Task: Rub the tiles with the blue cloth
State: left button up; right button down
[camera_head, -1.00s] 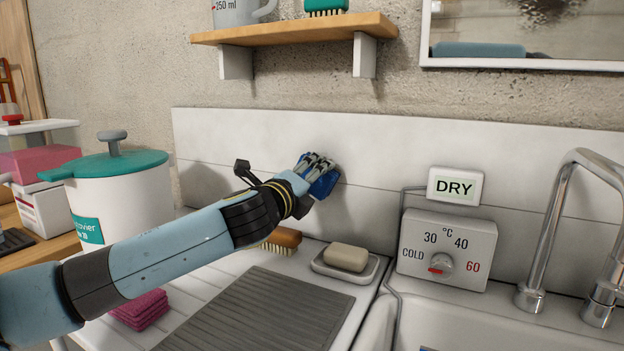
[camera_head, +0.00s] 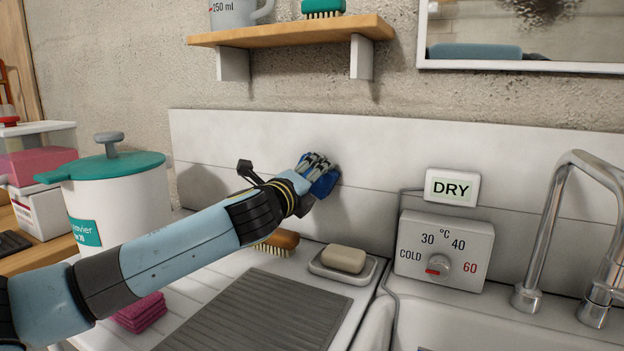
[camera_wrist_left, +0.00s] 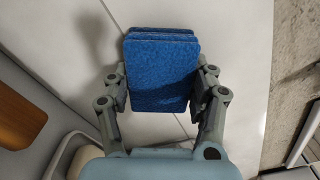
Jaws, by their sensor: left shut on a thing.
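My left gripper (camera_head: 316,168) is shut on the blue cloth (camera_head: 323,184), a folded pad. It holds the cloth up at the white tiles (camera_head: 240,136) behind the counter; whether it touches them I cannot tell for sure. In the left wrist view the blue cloth (camera_wrist_left: 160,75) sits between the two fingers, with the tiles (camera_wrist_left: 225,30) behind it. Part of the cloth is hidden by the fingers in the head view. My right gripper is not in view.
A wooden brush (camera_head: 279,242) and a soap bar (camera_head: 343,258) on a dish lie below. A dial box (camera_head: 444,250), a DRY sign (camera_head: 452,187) and a tap (camera_head: 545,230) stand right. A lidded white pot (camera_head: 120,205) is left. A wooden shelf (camera_head: 290,30) hangs above.

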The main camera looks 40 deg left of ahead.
aim_at(330, 181)
pick_arm(q)
jog(key=shift+w, duration=0.25)
jog(key=shift+w+d+r+p, duration=0.1)
jog(key=shift+w+d+p, duration=0.15)
jog(key=shift+d+p, duration=0.55)
jog(key=shift+w+d, duration=0.2)
jog(key=shift+d, duration=0.85)
jog(key=shift+w, duration=0.15)
jog(key=shift+s+a, duration=0.3)
jog(key=shift+a, duration=0.7)
jog(key=shift+s+a, duration=0.25)
jog(key=shift+a, duration=0.7)
